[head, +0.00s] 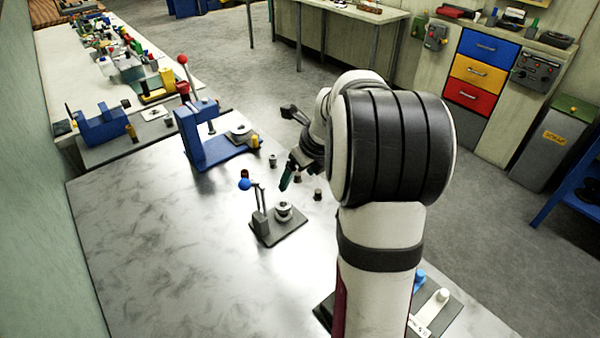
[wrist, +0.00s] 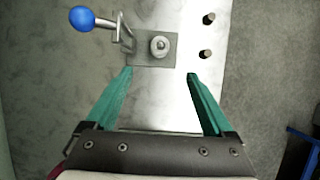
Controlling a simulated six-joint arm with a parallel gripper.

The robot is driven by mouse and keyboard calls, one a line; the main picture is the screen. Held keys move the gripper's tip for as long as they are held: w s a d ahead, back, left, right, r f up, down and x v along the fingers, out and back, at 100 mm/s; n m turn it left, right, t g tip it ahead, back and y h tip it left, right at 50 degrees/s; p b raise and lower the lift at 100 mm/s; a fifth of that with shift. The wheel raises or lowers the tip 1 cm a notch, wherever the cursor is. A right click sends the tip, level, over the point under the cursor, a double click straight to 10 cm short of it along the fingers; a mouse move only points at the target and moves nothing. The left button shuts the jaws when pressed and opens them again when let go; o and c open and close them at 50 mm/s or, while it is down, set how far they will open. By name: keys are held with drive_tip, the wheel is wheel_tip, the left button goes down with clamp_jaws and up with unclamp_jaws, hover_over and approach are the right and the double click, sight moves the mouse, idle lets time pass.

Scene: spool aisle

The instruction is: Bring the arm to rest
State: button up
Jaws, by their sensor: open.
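My gripper (wrist: 160,75) is open, with its two green fingers spread wide and nothing between them in the wrist view. In the head view my gripper (head: 287,180) hangs above the metal table (head: 150,240), partly hidden by my own arm. A small grey fixture (head: 278,228) with a blue-knobbed lever (head: 245,184) stands on the table just in front of it. In the wrist view the fixture's plate (wrist: 140,60) and the blue knob (wrist: 82,19) lie ahead of the fingertips, apart from them as far as I can see.
Two small dark spools (wrist: 207,18) stand right of the fixture in the wrist view. A blue press (head: 205,135) with a red-knobbed lever stands farther back. A grey plate with white and blue parts (head: 440,310) is partly hidden by my arm. The table's left side is clear.

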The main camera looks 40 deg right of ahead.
drive_tip(key=shift+s+r, duration=0.2)
drive_tip(key=shift+r, duration=0.2)
drive_tip(key=s+a+r+n+g+y, duration=0.1)
drive_tip(key=s+a+r+n, duration=0.1)
drive_tip(key=s+a+n, duration=0.5)
drive_tip(key=s+a+r+n+g+y, duration=0.1)
drive_tip(key=s+a+n, duration=0.2)
drive_tip(key=a+n, duration=0.85)
drive_tip(key=s+a+f+n+g, duration=0.1)
drive_tip(key=s+a+n, duration=0.4)
drive_tip(key=s+n, duration=0.1)
drive_tip(key=s+a+f+n+g, duration=0.1)
drive_tip(key=s+a+n, duration=0.3)
drive_tip(key=s, duration=0.5)
drive_tip(key=shift+a+n+g, duration=0.4)
drive_tip(key=shift+n, duration=0.65)
drive_tip(key=shift+w, duration=0.15)
